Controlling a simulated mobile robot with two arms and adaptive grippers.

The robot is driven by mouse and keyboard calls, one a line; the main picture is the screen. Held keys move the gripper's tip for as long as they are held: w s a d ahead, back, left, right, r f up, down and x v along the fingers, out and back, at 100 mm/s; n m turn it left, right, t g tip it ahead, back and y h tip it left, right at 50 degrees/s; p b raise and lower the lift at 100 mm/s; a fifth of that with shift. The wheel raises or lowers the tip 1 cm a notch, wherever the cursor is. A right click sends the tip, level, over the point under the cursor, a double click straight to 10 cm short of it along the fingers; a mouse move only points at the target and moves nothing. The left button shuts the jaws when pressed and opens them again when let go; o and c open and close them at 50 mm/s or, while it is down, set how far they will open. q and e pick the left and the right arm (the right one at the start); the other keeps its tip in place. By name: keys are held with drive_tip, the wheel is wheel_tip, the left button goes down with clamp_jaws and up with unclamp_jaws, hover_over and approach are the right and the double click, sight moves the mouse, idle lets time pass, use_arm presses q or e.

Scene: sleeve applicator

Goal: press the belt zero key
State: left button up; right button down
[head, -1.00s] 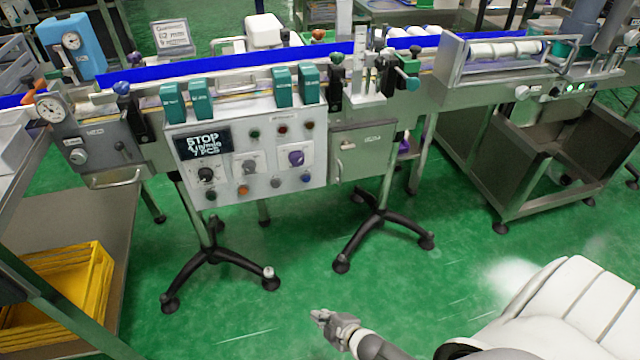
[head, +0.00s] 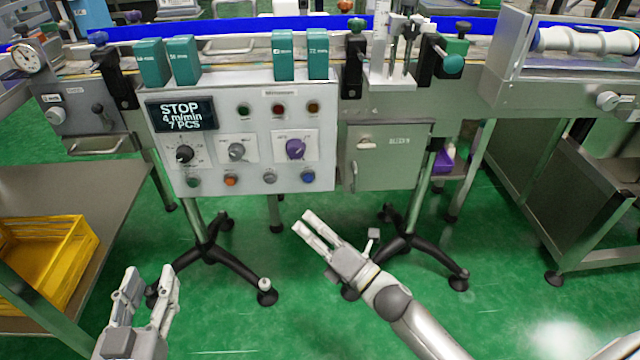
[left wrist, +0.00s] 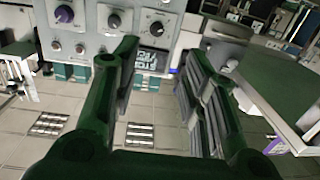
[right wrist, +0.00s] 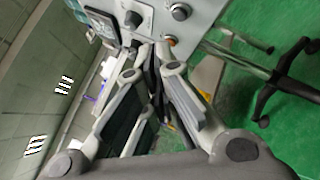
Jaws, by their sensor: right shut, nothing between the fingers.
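The grey control panel (head: 215,150) hangs under the conveyor. Its display (head: 181,115) reads STOP, 4 m/min, 7 PCS. Along its lower edge are a green key (head: 193,181), an orange key (head: 231,181), a grey key (head: 270,178) and a blue key (head: 308,177). Their labels are too small to read, so I cannot tell which is belt zero. My right gripper (head: 306,224) is shut and empty, below the blue key and apart from the panel. My left gripper (head: 150,277) is open and empty, lower left of the panel; its spread fingers show in the left wrist view (left wrist: 172,45).
Above the lower keys are a black knob (head: 184,153), a grey knob (head: 236,151) and a purple knob (head: 295,149). A grey cabinet (head: 388,158) hangs right of the panel. A yellow crate (head: 45,262) sits on the left table. Black stand feet (head: 237,262) are on the floor below.

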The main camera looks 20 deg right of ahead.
sight(308, 178)
use_arm(q)
drive_tip(key=shift+s+r, duration=0.1)
drive_tip(key=shift+r, duration=0.1)
use_arm(e)
drive_tip(key=shift+r, duration=0.25)
use_arm(q)
wheel_tip(308, 178, up, 10)
drive_tip(key=s+t+h+b, duration=0.2)
drive_tip(key=t, duration=0.4)
drive_tip(key=shift+s+d+r+t, duration=0.25)
drive_tip(key=shift+s+d+t, duration=0.05)
drive_tip(key=shift+d, duration=0.1)
use_arm(e)
drive_tip(key=w+d, duration=0.2)
drive_tip(key=w, duration=0.6)
drive_tip(key=shift+w+d, duration=0.15)
drive_tip(key=shift+w, duration=0.05)
use_arm(q)
drive_tip(key=shift+b, duration=0.3)
